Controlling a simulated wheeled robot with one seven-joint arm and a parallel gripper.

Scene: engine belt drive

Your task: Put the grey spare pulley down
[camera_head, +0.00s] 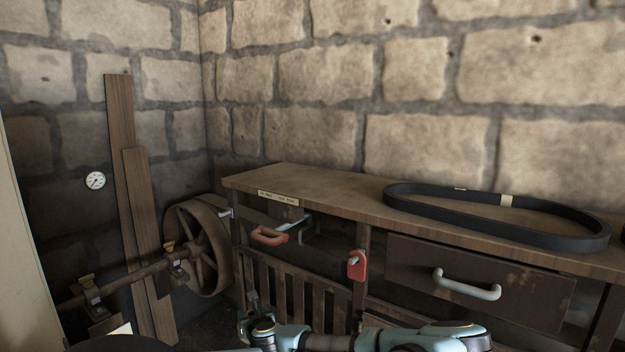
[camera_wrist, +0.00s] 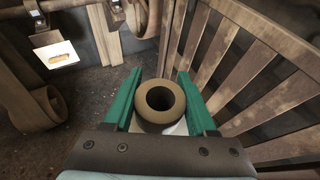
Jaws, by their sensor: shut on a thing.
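In the wrist view, my gripper (camera_wrist: 160,82) has its two green fingers on either side of a ring-shaped pulley (camera_wrist: 160,124). The pulley is dull brown-grey with a dark round hole that faces the camera. The gripper is shut on it. A white surface shows just below and beside the pulley; I cannot tell whether the pulley touches it. In the head view, my arm lies along the bottom edge, in front of the workbench, and the pulley cannot be made out.
A wooden workbench (camera_head: 330,192) carries a black belt loop (camera_head: 560,238). Below are a drawer (camera_head: 520,291), a red tag (camera_head: 357,266) and slats, also close right in the wrist view (camera_wrist: 240,72). A large spoked wheel (camera_head: 222,237) on a shaft stands left. Dark floor (camera_wrist: 85,95) shows left of the gripper.

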